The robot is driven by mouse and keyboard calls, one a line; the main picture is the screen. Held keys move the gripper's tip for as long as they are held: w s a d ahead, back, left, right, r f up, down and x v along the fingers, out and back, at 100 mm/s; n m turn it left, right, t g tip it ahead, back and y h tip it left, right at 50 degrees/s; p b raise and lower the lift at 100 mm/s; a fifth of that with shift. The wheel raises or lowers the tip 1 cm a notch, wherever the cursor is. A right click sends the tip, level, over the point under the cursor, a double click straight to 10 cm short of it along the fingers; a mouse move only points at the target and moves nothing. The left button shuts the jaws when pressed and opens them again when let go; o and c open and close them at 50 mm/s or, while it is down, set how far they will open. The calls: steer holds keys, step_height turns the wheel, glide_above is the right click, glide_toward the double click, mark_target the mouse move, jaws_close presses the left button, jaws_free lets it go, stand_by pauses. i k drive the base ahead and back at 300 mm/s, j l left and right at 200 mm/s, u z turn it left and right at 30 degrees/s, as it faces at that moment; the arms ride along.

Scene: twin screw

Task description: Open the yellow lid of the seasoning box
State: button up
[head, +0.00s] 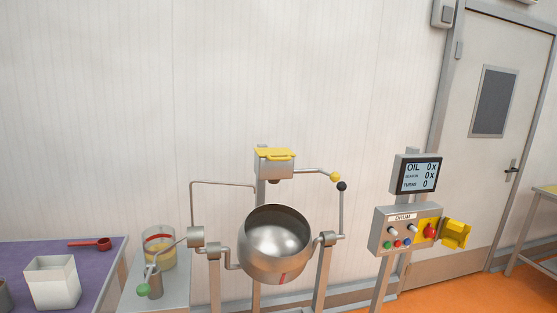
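The seasoning box (274,168) is a grey metal box on a post above and behind the steel drum, near the middle of the head view. Its yellow lid (274,154) lies across the top and looks closed.
A steel drum (272,245) hangs below the box between two posts. A control panel (405,230) with a screen (417,174) stands to the right. A purple table (95,262) with a white container (52,283) is at left.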

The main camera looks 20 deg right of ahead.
mark_target(272, 154)
steer(key=i+l+u, duration=0.25)
steer(key=i+l, duration=0.6)
steer(key=i+l+u, duration=0.3)
steer(key=i+l, duration=0.7)
